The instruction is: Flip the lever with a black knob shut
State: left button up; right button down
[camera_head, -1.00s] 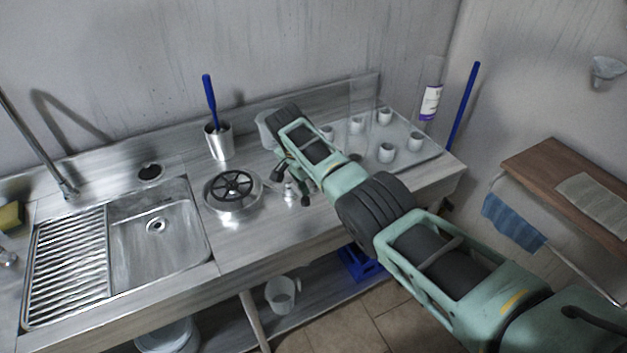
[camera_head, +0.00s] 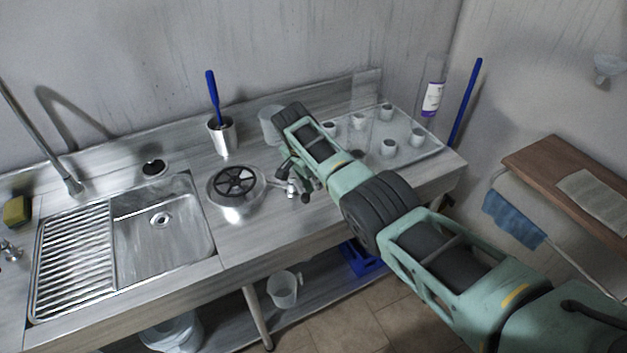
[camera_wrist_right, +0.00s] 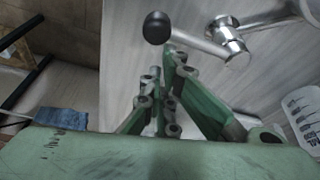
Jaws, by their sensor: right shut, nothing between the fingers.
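The lever (camera_wrist_right: 200,43) is a metal arm ending in a black knob (camera_wrist_right: 156,27). It joins a shiny metal valve (camera_wrist_right: 230,40) in the right wrist view. In the head view the valve (camera_head: 290,187) sits at the right side of a round metal drum with a black handwheel (camera_head: 235,181). My right gripper (camera_wrist_right: 166,62) is shut and empty, its green fingertips just below the lever and close to the knob in the wrist view. Contact cannot be told. In the head view the right gripper (camera_head: 292,172) is beside the valve, partly hiding it. My left gripper is out of view.
A metal cup with a blue-handled brush (camera_head: 222,138) stands behind the drum. A sink (camera_head: 160,235) is to the left. A clear tray (camera_head: 425,150) with several white cups is on the right. The counter front (camera_head: 250,235) is clear.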

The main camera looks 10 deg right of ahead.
jog(key=d, duration=0.3)
jog(key=shift+w+d+p, duration=0.2)
jog(key=shift+w+p, duration=0.15)
jog(key=shift+p, duration=0.05)
pick_arm(q)
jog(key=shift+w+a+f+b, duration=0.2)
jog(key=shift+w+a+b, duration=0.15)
jog(key=shift+b, duration=0.35)
pick_arm(e)
jog(key=w+v, duration=0.1)
jog(key=v, duration=0.8)
jog(key=shift+a+r, duration=0.25)
jog(key=shift+a, duration=0.2)
jog(key=shift+s, duration=0.15)
